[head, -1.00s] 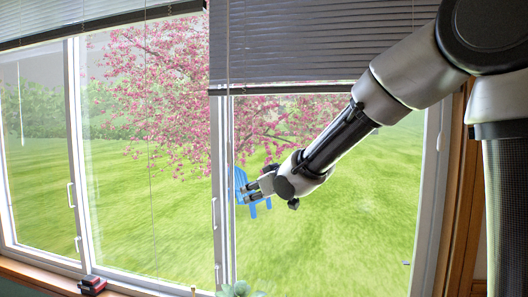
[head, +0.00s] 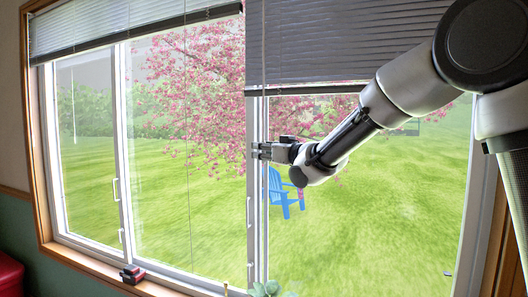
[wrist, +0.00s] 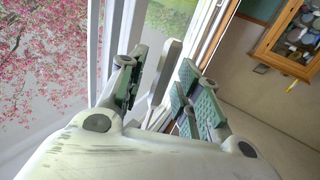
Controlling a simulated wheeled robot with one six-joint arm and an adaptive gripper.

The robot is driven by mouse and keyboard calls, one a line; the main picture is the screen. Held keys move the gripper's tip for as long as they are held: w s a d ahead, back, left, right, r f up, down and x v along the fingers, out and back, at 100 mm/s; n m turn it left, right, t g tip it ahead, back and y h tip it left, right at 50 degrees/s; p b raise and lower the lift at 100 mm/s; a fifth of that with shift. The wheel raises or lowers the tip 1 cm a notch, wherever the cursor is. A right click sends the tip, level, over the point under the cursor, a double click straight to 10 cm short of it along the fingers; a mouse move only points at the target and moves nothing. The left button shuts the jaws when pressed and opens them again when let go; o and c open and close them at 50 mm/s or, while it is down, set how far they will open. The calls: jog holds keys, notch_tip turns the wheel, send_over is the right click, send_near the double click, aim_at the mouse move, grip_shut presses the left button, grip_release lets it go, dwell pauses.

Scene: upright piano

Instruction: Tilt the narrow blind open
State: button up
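The blind over the single right pane (head: 350,45) seems to be the narrow one. It is dark grey, partly lowered, and its slats look closed. A thin wand or cord (head: 263,40) hangs near its left end; its lower part is hard to make out. My gripper (head: 257,151) is at the upright between the panes, below the blind's bottom edge, pointing left. In the wrist view my gripper (wrist: 160,78) has its green-padded fingers apart. A pale bar shows between or behind them; I cannot tell whether it touches them.
A wider raised blind (head: 130,30) covers the top of the left panes. The window upright (head: 257,200) is close to my fingertips. A small dark red object (head: 132,273) sits on the sill. A plant (head: 266,289) shows at the bottom. A wooden cabinet (wrist: 290,40) is in the wrist view.

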grip_shut()
jog(key=shift+a+m+t+h, duration=0.1)
jog(key=shift+m+t+h, duration=0.3)
jog(key=shift+h, duration=0.1)
jog(key=m+t+h, duration=0.2)
jog(key=h, duration=0.1)
jog(key=shift+m, duration=0.3)
jog(key=m+t+h, duration=0.1)
jog(key=m+h, duration=0.2)
jog(key=h, duration=0.1)
jog(key=m+h, duration=0.2)
jog(key=h, duration=0.3)
jog(key=shift+m+t, duration=0.4)
jog(key=m+g+h, duration=0.1)
jog(key=m+h, duration=0.1)
jog(key=h, duration=0.2)
jog(key=m+g+h, duration=0.1)
jog(key=m+h, duration=0.2)
jog(key=h, duration=0.1)
jog(key=shift+g, duration=0.3)
jog(key=shift+m+g+h, duration=1.8)
jog(key=shift+m+h, duration=0.2)
jog(key=shift+h, duration=0.3)
jog(key=shift+r, duration=0.15)
